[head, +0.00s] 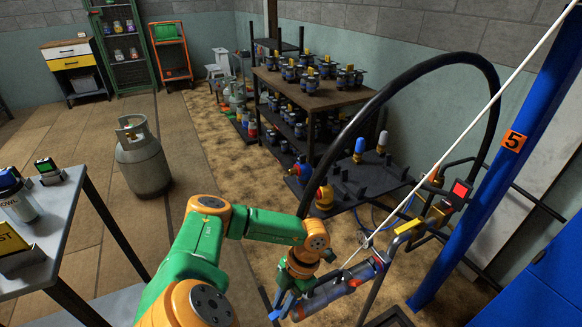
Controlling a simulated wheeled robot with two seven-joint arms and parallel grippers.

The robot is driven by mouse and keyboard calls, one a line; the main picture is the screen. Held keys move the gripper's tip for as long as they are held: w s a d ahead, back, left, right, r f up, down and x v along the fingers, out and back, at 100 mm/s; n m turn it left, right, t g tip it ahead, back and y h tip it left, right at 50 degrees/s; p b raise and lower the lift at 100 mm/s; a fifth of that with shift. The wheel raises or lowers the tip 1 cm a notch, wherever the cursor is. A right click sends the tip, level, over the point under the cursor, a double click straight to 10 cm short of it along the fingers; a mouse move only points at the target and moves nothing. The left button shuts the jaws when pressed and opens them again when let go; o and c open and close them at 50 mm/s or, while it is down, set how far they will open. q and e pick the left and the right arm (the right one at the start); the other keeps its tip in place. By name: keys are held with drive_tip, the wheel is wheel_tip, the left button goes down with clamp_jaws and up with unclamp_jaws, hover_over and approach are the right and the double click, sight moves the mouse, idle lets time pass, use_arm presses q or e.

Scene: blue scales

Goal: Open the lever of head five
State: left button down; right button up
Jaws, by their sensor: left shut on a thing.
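The orange number 5 plate (513,141) is on a tall blue post at the right. Below it, near the bottom centre, a grey cylindrical filling head (330,294) lies tilted, with blue and red parts. A yellow-tipped lever or handle (408,227) rises at its upper right; I cannot tell how far it is open. My left gripper (284,304), on the green and orange arm, is shut on the lower left end of the head. The wrist hides part of this grip. My right gripper is not in view.
A thick black hose (408,62) loops above the head, and a white line (478,112) slants down to it. A red-buttoned box (461,190) stands by the post. A grey gas cylinder (142,158) stands on the open floor, left of a loaded workbench (325,100). A grey table (60,225) is at left.

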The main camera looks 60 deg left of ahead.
use_arm(q)
drive_tip(key=shift+a+m+y, duration=0.3)
drive_tip(key=shift+a+m, duration=0.1)
drive_tip(key=shift+m, duration=0.5)
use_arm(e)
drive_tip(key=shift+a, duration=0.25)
use_arm(q)
drive_tip(key=c, duration=0.8)
unclamp_jaws()
drive_tip(key=shift+o, duration=0.2)
drive_tip(key=v, duration=0.7)
drive_tip(key=shift+w, duration=0.1)
